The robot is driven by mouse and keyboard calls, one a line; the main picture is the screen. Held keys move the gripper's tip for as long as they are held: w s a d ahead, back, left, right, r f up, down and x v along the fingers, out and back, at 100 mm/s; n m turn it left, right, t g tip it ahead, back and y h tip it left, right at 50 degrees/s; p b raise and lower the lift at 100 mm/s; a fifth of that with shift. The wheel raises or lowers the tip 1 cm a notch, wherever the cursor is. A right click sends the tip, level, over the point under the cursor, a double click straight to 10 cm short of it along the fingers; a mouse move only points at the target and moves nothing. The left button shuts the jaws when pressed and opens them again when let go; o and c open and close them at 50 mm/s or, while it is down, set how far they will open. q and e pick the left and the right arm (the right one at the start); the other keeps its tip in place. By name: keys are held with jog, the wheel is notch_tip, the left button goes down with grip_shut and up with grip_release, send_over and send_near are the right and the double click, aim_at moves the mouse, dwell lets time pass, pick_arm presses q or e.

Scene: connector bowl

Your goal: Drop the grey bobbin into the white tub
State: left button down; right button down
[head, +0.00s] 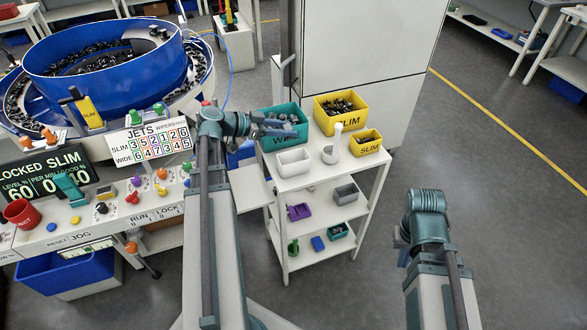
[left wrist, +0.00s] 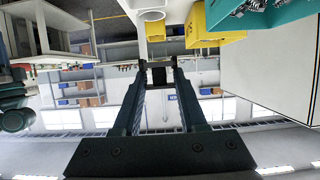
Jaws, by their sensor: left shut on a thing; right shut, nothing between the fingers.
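My left gripper (head: 284,129) is over the top shelf of the white cart, in front of the teal bin. In the left wrist view (left wrist: 158,72) its fingers are shut on a small grey and dark thing, which I take to be the grey bobbin (left wrist: 158,76); its shape is hard to make out. A white rectangular tub (head: 293,162) stands on the top shelf, below the gripper in the picture. A round white container (head: 330,154) with an upright white piece stands to its right. My right gripper (head: 402,250) is low over the floor, shut and empty, mostly hidden by its wrist.
A teal bin (head: 267,141) and two yellow bins, one large (head: 322,115) and one small (head: 358,148), hold dark parts on the cart (head: 305,180). Lower shelves hold a grey bin (head: 346,193) and a purple item (head: 299,211). A control desk and blue bowl feeder (head: 100,72) stand left.

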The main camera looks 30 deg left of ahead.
pick_arm(q)
notch_tip(320, 180, down, 4)
jog(key=b, duration=0.2)
jog(key=shift+r+b, duration=0.15)
jog(key=shift+b, duration=0.2)
jog(key=shift+r, duration=0.1)
jog(key=shift+c, duration=1.9)
grip_release()
jog(key=p+v, duration=0.5)
jog(key=v, duration=0.8)
jog(key=shift+s+a+r, duration=0.2)
jog(key=shift+s+a, duration=0.05)
